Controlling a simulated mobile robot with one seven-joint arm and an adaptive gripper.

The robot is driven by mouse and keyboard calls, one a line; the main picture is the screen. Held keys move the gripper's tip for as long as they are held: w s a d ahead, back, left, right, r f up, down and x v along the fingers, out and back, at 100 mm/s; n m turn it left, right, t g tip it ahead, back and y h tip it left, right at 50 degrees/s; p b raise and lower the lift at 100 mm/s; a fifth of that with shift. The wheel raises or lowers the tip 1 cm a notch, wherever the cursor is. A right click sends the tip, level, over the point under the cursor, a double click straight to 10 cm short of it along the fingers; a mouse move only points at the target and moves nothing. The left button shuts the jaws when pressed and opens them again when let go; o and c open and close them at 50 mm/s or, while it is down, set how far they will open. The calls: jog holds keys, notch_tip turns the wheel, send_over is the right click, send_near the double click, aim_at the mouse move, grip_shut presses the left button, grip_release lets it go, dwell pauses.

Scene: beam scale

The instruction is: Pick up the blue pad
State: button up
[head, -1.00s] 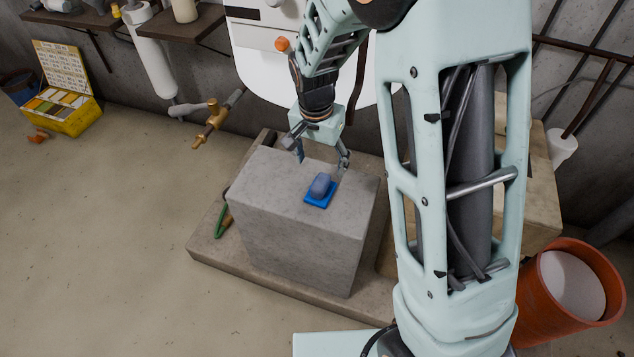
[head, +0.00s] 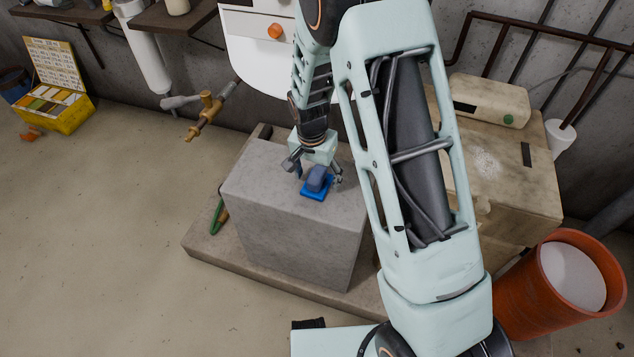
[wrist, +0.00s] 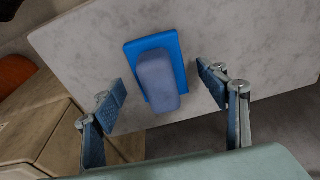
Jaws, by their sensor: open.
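A bright blue flat square piece (head: 312,194) lies on top of the grey stone block (head: 290,240), and a duller blue rounded block (head: 319,178) sits on it. I cannot tell which of the two is the blue pad. In the wrist view the flat piece (wrist: 133,55) shows beyond the rounded block (wrist: 158,85). My gripper (head: 318,176) is open, with one finger on each side of the rounded block. In the wrist view my gripper (wrist: 163,88) shows gaps between both fingers and the block. Contact with the stone cannot be told.
The stone block stands on a low slab (head: 205,250). To the right are a wooden cabinet (head: 525,195) with a pale device (head: 490,100) on it and an orange bucket (head: 520,300). A yellow box (head: 65,110) is far left. The left floor is mostly clear.

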jog(key=shift+f, duration=0.1)
jog(key=c, duration=1.3)
jog(key=shift+o, duration=0.2)
